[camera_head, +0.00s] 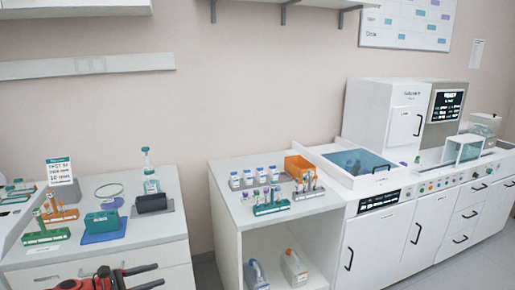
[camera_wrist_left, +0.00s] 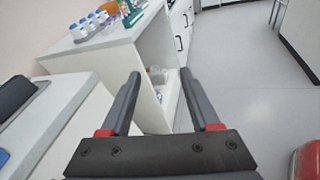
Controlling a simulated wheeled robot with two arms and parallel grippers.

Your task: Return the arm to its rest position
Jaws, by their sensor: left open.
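My left gripper (camera_head: 148,276) shows at the bottom edge of the head view, in front of the left bench and partly cut off. In the left wrist view its two dark fingers (camera_wrist_left: 160,74) are spread apart with nothing between them. They point past the corner of a white open-fronted cabinet, toward the floor. My red and black arm parts are only partly seen. My right gripper is not in view.
The left bench (camera_head: 165,226) holds a green rack (camera_head: 46,237), a blue pad (camera_head: 104,236) with a green box, and a spray bottle (camera_head: 150,172). The white cabinet (camera_head: 228,195) bears bottles and tube racks. The floor (camera_wrist_left: 245,75) is clear in the wrist view.

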